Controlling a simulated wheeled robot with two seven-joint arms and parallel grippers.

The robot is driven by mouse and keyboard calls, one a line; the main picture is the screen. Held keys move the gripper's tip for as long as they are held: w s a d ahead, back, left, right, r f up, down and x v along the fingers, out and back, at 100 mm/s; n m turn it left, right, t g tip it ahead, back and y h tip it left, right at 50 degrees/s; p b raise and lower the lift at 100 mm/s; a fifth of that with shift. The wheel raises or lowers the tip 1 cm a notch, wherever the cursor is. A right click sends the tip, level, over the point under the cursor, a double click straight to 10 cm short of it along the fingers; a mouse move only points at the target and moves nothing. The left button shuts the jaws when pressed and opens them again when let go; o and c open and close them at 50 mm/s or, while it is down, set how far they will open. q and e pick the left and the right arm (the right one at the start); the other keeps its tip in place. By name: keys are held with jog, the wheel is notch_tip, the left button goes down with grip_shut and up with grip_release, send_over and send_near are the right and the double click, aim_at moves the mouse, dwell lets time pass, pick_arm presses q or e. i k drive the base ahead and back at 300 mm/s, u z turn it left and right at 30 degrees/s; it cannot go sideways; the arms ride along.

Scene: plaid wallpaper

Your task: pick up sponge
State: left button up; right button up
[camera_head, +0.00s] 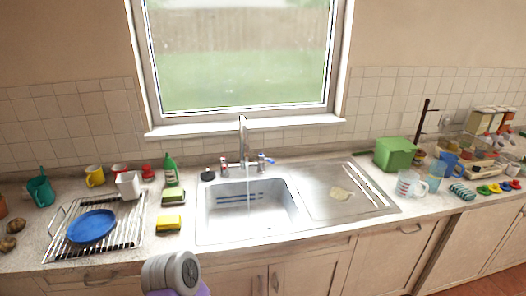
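A yellow sponge with a dark lower layer (168,223) lies flat on the counter between the dish rack and the sink. A second, darker sponge-like block (173,197) lies just behind it, in front of the green bottle; its exact kind is hard to tell. A grey and purple piece of my own arm shows at the bottom edge, in front of the counter. Neither of my grippers is in view, and nothing is seen touching the sponge.
The steel sink (250,208) with its tap (243,145) is right of the sponge. A wire dish rack (65,240) holding a blue plate (91,226) is on the left. A green bottle (170,172) stands behind. The counter around the yellow sponge is mostly clear.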

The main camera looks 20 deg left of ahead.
aim_at(169, 222)
jog(key=u, duration=1.4)
